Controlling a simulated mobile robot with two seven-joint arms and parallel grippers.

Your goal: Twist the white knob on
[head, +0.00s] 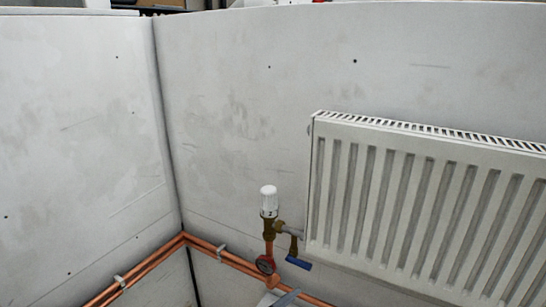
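The white knob (268,198) is the white cap on top of an upright brass valve (269,228). The valve stands at the lower middle of the head view, left of the white radiator (425,210). A dark mark shows on the band at the knob's base, too small to read surely. Neither of my grippers can be made out, and nothing touches the knob.
Copper pipes (150,262) run along the walls. A pale grey piece (284,298) at the bottom edge is unclear. Space above the knob is free.

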